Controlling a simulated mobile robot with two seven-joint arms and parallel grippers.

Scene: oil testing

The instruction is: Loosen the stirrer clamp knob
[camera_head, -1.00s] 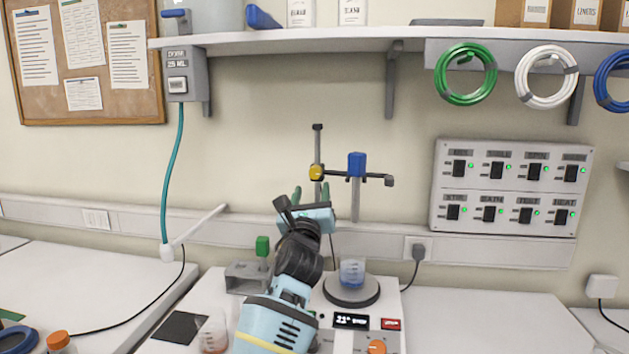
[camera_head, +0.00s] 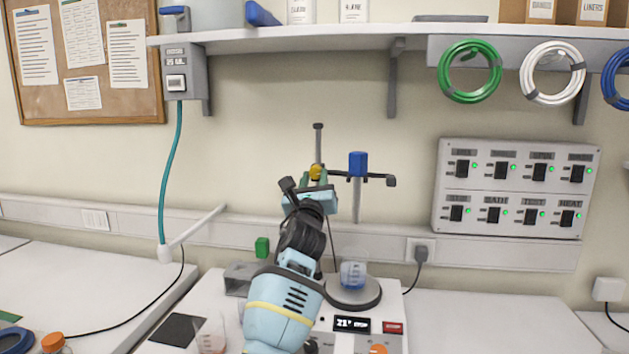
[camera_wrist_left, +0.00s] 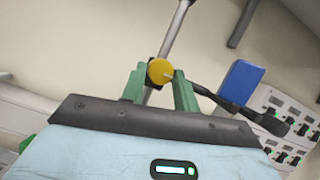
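The yellow stirrer clamp knob (camera_head: 316,172) sits on the upright stand rod (camera_head: 318,145), where the dark horizontal arm crosses it. The knob also shows in the left wrist view (camera_wrist_left: 160,71). My left gripper (camera_head: 315,182) is at the knob, its two green fingers on either side of it. In the left wrist view the fingers (camera_wrist_left: 160,90) stand apart with the knob at their tips; whether they touch it I cannot tell. The blue stirrer motor (camera_head: 357,164) hangs on the arm to the right and shows in the left wrist view (camera_wrist_left: 240,82). My right gripper is not seen.
A beaker of blue liquid (camera_head: 352,275) stands on the round plate (camera_head: 353,294) below the stirrer. A switch panel (camera_head: 515,188) is on the wall at right. A shelf (camera_head: 300,38) runs above. A green-knobbed block (camera_head: 262,247) stands left of my arm.

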